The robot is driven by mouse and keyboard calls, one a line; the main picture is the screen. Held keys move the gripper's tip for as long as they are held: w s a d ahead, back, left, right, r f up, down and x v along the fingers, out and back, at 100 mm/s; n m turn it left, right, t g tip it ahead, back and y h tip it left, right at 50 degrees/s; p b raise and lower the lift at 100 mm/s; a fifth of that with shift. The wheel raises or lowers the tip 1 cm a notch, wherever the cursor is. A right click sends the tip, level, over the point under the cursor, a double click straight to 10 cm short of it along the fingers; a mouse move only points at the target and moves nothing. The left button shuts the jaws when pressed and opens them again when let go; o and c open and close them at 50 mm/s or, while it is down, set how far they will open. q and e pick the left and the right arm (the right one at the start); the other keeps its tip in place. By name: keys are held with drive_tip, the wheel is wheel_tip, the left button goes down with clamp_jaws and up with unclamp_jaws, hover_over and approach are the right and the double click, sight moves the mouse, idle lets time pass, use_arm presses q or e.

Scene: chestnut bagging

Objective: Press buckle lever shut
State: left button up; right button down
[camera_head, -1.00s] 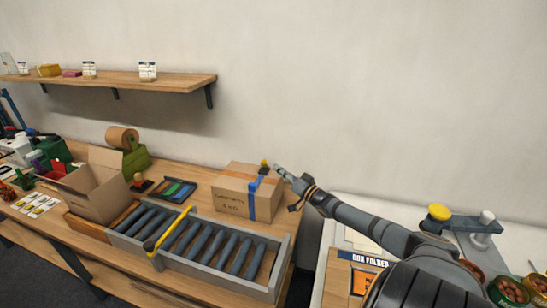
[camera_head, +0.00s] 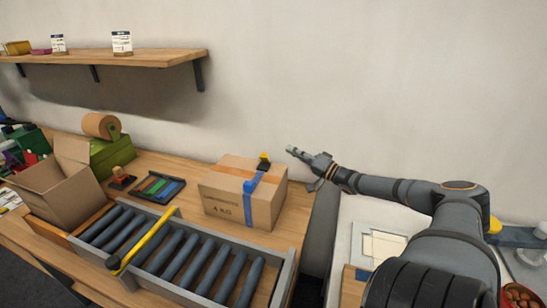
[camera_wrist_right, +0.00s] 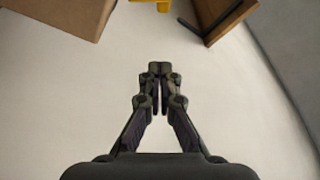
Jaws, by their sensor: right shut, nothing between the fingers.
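The cardboard box (camera_head: 224,191) stands on the wooden bench with a blue strap (camera_head: 249,205) around it. The small black and yellow buckle (camera_head: 264,162) sits on its top near the back edge, and its lever's exact angle is too small to tell. My right gripper (camera_head: 292,150) is just right of the buckle and a little higher in the head view, apart from it. It is shut and empty; the right wrist view shows its fingertips (camera_wrist_right: 160,70) together. A cardboard face (camera_wrist_right: 50,15) shows at that view's upper left. My left gripper is not in view.
A roller conveyor (camera_head: 190,262) with a yellow bar lies before the box. An open carton (camera_head: 50,190) and a tray of coloured strips (camera_head: 158,187) are to the left. A wall shelf (camera_head: 120,57) hangs at upper left. The wall is close behind.

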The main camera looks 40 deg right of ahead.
sight(265, 157)
drive_tip(key=w+b, duration=0.1)
drive_tip(key=w+a+b, duration=0.1)
drive_tip(key=w+b, duration=0.1)
drive_tip(key=shift+f+b, duration=0.15)
drive_tip(key=shift+b, duration=0.15)
use_arm(q)
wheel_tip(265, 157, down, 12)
drive_tip(key=b, duration=0.6)
use_arm(e)
drive_tip(key=w+a+p, duration=0.1)
drive_tip(key=p, duration=0.1)
drive_tip(key=w+a+p, duration=0.1)
drive_tip(key=a+p, duration=0.1)
drive_tip(key=p, duration=0.1)
drive_tip(key=shift+w+a+r, duration=0.15)
drive_tip(key=shift+w+r, duration=0.05)
drive_tip(key=shift+w, duration=0.15)
drive_tip(key=shift+a+f, duration=0.15)
drive_tip(key=shift+f, duration=0.25)
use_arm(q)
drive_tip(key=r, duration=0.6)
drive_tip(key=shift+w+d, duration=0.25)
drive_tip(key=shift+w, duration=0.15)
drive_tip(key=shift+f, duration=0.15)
